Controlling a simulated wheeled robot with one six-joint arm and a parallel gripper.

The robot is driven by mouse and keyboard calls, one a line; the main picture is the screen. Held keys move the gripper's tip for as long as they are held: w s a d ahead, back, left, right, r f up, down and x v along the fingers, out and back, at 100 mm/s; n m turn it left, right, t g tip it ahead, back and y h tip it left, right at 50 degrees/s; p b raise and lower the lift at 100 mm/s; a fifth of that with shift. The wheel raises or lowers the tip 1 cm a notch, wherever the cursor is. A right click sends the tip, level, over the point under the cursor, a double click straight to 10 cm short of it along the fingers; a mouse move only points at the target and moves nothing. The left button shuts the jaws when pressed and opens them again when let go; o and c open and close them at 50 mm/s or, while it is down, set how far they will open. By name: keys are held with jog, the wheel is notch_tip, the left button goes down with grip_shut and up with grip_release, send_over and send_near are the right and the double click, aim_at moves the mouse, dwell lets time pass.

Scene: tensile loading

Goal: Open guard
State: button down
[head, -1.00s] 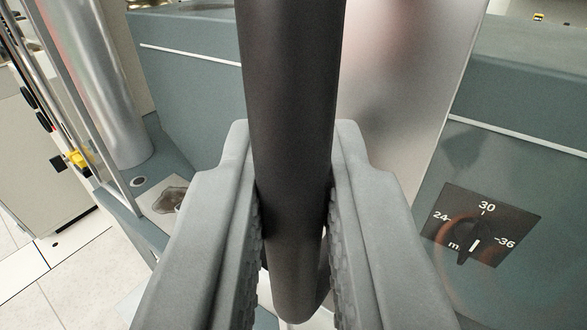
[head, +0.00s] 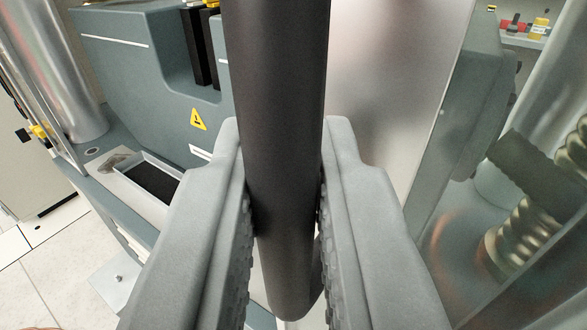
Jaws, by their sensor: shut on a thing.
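A thick dark bar, the guard's handle (head: 280,90), runs down the middle of the head view. My gripper (head: 284,215) is shut on it, with one ribbed finger pad on each side. The handle's rounded lower end shows between and below the fingers. A pale metallic panel (head: 385,80), seemingly part of the guard, stands behind the handle. Clear panelling (head: 545,110) shows at the right, with a coiled metal part (head: 525,225) seen through or beside it. How far the guard stands open cannot be told.
The grey-green machine body (head: 130,60) stands behind at the left, with a yellow warning label (head: 198,119) and a dark-lined tray (head: 150,180). A metal column (head: 65,60) rises at the far left. Pale floor (head: 50,255) is clear at the lower left. Small coloured items (head: 525,25) sit at upper right.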

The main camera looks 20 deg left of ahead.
jog(key=c, duration=1.7)
grip_release()
jog(key=shift+c, duration=0.2)
jog(key=v, duration=1.7)
jog(key=shift+s, duration=0.15)
jog(key=shift+d+f, duration=0.1)
jog(key=s+d+f+m+h, duration=0.2)
jog(key=s+d+h, duration=0.1)
jog(key=s+d, duration=0.5)
jog(key=s+d+f+m+h, duration=0.1)
jog(key=s+d+f+h, duration=0.1)
jog(key=s+d, duration=0.6)
jog(key=d+f, duration=0.1)
jog(key=d, duration=0.3)
jog(key=shift+s+d+f+m+h, duration=0.2)
jog(key=shift+s+f+m+h, duration=0.1)
jog(key=shift+m+h, duration=0.1)
